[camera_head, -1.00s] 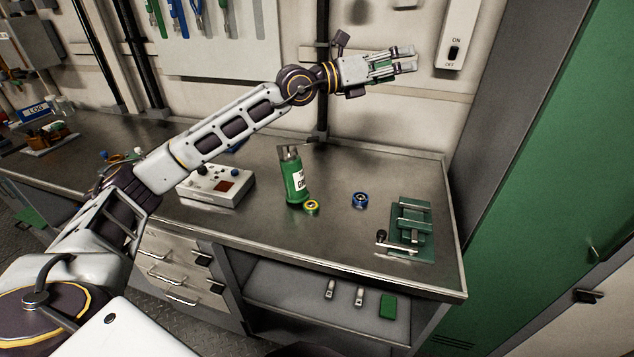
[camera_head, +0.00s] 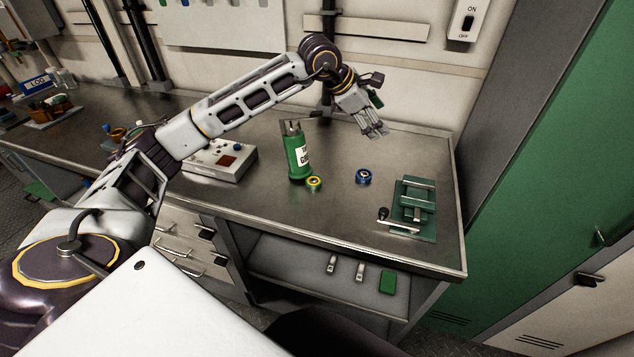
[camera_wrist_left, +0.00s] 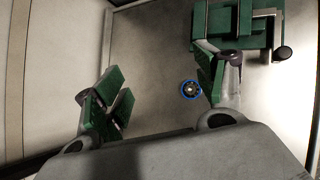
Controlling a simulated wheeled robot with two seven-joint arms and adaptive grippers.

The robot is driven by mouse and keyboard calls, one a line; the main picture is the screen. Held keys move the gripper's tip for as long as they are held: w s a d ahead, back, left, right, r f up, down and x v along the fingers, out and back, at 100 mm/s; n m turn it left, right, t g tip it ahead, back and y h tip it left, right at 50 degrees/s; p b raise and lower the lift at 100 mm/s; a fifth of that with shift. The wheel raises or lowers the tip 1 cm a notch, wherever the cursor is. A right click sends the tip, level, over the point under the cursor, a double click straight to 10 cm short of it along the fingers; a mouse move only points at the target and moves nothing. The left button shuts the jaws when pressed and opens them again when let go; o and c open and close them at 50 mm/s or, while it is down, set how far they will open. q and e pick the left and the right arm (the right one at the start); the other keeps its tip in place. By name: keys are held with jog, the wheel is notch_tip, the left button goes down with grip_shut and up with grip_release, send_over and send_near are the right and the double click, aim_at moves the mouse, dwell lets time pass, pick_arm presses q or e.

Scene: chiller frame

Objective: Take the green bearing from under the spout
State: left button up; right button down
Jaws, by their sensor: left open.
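A green grease dispenser (camera_head: 297,155) with a grey top and a white label stands on the bench. A small yellow-ringed bearing (camera_head: 314,184) lies at its foot, on the right side; I cannot make out any green bearing. A blue-ringed bearing (camera_head: 363,176) lies apart to the right, and it also shows in the left wrist view (camera_wrist_left: 190,89). My left gripper (camera_head: 374,131) is open and empty, pointing down above the back of the bench, behind the blue bearing. Its spread green-padded fingers (camera_wrist_left: 165,92) show in the wrist view. My right gripper is not in view.
A green vise (camera_head: 414,208) stands at the bench's right front; it also shows in the wrist view (camera_wrist_left: 235,22). A white control box (camera_head: 220,160) sits left of the dispenser. The bench (camera_head: 340,225) is clear in front of the bearings. A tall green cabinet (camera_head: 545,150) bounds the right.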

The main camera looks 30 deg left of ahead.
pick_arm(q)
jog(key=s+a+f+m+g+y, duration=0.5)
jog(key=s+a+m+y, duration=0.1)
jog(key=s+a+m, duration=0.4)
jog(key=shift+a+f+m+g+y, duration=0.3)
jog(key=shift+a+f+m+g, duration=0.1)
jog(key=shift+a+m, duration=0.35)
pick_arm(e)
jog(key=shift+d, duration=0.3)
pick_arm(q)
jog(key=shift+d+f, duration=0.1)
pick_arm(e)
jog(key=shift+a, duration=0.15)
pick_arm(q)
send_over(314, 182)
notch_tip(314, 182, down, 7)
jog(key=shift+d+r, duration=0.1)
jog(key=shift+d, duration=0.05)
jog(key=shift+w+f, duration=0.1)
jog(key=shift+f, duration=0.7)
